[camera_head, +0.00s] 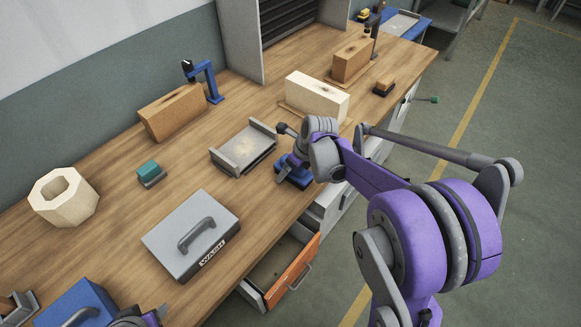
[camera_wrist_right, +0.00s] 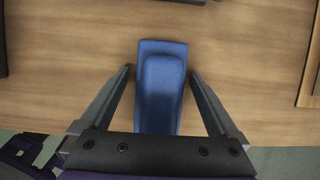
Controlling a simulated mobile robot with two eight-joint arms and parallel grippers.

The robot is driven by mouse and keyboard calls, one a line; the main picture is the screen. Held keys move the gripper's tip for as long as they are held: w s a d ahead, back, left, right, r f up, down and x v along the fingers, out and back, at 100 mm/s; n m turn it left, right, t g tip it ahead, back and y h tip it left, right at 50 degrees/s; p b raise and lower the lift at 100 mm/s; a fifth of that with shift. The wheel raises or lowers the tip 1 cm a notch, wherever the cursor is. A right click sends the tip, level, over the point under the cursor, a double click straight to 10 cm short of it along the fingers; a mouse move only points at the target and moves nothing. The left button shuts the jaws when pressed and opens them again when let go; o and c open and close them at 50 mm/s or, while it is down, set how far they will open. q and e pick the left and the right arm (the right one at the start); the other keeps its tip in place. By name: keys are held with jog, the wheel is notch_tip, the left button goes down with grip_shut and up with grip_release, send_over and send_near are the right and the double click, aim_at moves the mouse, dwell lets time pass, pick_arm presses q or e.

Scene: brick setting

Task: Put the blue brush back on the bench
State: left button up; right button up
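The blue brush (camera_head: 293,176) is at the front edge of the wooden bench (camera_head: 110,215), partly hidden by my right gripper (camera_head: 283,160). In the right wrist view the blue brush (camera_wrist_right: 161,85) points away from the gripper, between its two fingers (camera_wrist_right: 160,75). The fingers are open, with a narrow gap showing on each side of the brush. The brush looks to lie on or just above the bench top; I cannot tell which. Of my left arm only a purple part shows at the bottom left of the head view; its fingers are not visible.
A grey tray (camera_head: 231,160), a pale block (camera_head: 317,97) and a grey WASH box (camera_head: 187,248) stand near the brush. A teal brush (camera_head: 149,171) lies farther left. An orange-fronted drawer (camera_head: 293,271) is open below the front edge. Bare bench lies between the tray and WASH box.

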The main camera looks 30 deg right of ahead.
jog(key=shift+r, duration=0.25)
jog(key=p+v, duration=0.1)
jog(key=v, duration=1)
jog(key=shift+s+r, duration=0.1)
jog(key=shift+s, duration=0.05)
jog(key=shift+s+a+r, duration=0.1)
jog(key=shift+s+r, duration=0.05)
jog(key=s+a+f+n, duration=0.2)
jog(key=s+n, duration=0.4)
jog(key=n, duration=0.4)
jog(key=s+a+f+n+t+h, duration=0.1)
jog(key=s+a+n, duration=0.4)
jog(key=n, duration=0.6)
jog(key=s+a+f+n, duration=0.3)
jog(key=s+n, duration=0.3)
jog(key=n, duration=0.4)
jog(key=shift+s+a+f+n+h, duration=0.3)
jog(key=shift+s+a+f+h, duration=0.1)
jog(key=shift+a, duration=0.25)
